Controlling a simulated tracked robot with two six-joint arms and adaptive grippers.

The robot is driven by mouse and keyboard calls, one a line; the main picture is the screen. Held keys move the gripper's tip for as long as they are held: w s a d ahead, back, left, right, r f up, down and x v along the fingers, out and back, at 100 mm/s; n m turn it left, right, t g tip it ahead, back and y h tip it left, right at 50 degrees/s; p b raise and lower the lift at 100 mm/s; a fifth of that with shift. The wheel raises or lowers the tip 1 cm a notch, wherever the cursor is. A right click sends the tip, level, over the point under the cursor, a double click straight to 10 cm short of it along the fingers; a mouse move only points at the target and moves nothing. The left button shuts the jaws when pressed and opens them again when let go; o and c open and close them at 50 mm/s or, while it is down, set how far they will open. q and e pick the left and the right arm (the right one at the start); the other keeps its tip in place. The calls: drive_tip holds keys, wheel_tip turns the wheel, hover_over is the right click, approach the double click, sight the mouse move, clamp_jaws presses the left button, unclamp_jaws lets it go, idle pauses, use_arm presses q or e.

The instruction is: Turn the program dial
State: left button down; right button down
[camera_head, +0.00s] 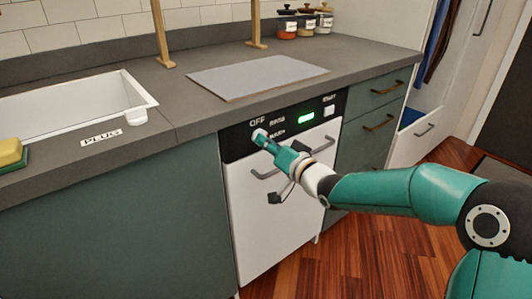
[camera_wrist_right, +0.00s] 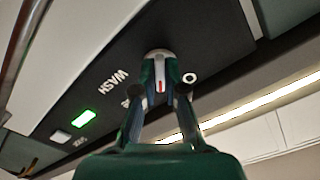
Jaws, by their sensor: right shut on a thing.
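The program dial (camera_head: 259,135) is a pale round knob at the left of the dishwasher's black control panel (camera_head: 236,147). The word OFF is printed above it, with smaller labels to its right. My right gripper (camera_head: 264,140) reaches it from the front. In the right wrist view the dial (camera_wrist_right: 160,66) has a red line on its pale face. The fingers of the right gripper (camera_wrist_right: 160,92) are shut on its two sides. WASH is printed to the left of the dial there, and another label is partly hidden by a finger. My left gripper is in neither view.
The panel also has a lit green display (camera_head: 306,118) and a pale START button (camera_head: 329,111). The dishwasher door (camera_head: 247,215) is shut, with a bar handle below the panel. The grey countertop (camera_head: 190,105) overhangs above. Drawers with handles stand to the right.

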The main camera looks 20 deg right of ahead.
drive_tip(key=n+b, duration=0.1)
drive_tip(key=n, duration=0.1)
drive_tip(key=f+n+b, duration=0.1)
drive_tip(key=n+b, duration=0.1)
drive_tip(key=shift+f+n, duration=0.1)
drive_tip(key=shift+n, duration=0.2)
drive_tip(key=shift+n+b, duration=1.1)
drive_tip(key=shift+n, duration=0.4)
drive_tip(key=c, duration=1.3)
unclamp_jaws()
drive_tip(key=shift+w, duration=0.1)
drive_tip(key=shift+o, duration=0.3)
drive_tip(key=shift+d+r, duration=0.1)
drive_tip(key=shift+r, duration=0.25)
